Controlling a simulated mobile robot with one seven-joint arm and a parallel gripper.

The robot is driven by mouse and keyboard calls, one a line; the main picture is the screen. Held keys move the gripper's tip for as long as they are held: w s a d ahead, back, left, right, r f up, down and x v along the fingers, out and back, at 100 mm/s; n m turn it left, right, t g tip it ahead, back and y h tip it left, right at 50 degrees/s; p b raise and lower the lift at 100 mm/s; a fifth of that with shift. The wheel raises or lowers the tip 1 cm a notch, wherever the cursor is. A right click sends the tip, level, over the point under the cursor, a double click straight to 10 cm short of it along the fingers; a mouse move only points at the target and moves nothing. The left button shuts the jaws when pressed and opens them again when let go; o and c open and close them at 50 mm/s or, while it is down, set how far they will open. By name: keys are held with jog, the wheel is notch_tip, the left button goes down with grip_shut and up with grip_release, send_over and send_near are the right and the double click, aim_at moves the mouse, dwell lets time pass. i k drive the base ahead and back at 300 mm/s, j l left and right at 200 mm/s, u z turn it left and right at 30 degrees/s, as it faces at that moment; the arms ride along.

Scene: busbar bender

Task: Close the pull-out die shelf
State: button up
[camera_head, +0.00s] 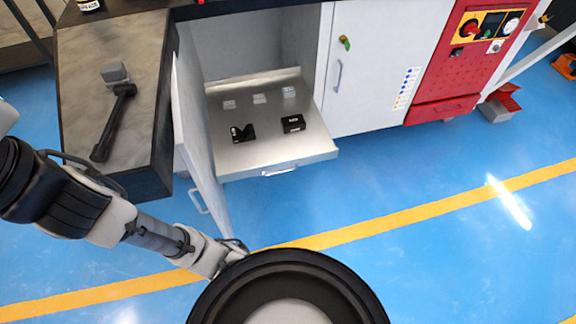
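The pull-out die shelf (232,160) is a metal tray that sticks out of the open cabinet bay, with a small handle (279,171) on its front edge. Several small metal dies (260,98) stand in a row at its back. Two black blocks (293,124) lie nearer the front. The white cabinet door (197,140) stands swung open on the shelf's left side. My arm reaches in from the left, and its far end goes down behind a round dark part of my own body at the bottom. My gripper's fingers are hidden there.
A dark-edged workbench (120,60) with a hammer-like tool (116,105) on it stands left of the door. A closed white door (375,65) and a red panel (470,60) are to the right. The blue floor (420,180) in front is clear.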

aim_at(272, 150)
jog(key=i+l+u, duration=0.15)
jog(key=l, duration=0.2)
jog(key=i+l+u, duration=0.1)
jog(key=l, duration=0.25)
jog(key=i+l+u, duration=0.25)
jog(key=i+l, duration=0.15)
jog(key=l, duration=0.35)
jog(key=i+l+u, duration=0.2)
jog(key=i+l, duration=0.15)
jog(key=l, duration=0.25)
jog(key=i+l+u, duration=0.1)
jog(key=l, duration=0.25)
jog(key=i+l, duration=0.15)
jog(key=i, duration=0.2)
jog(key=u, duration=0.05)
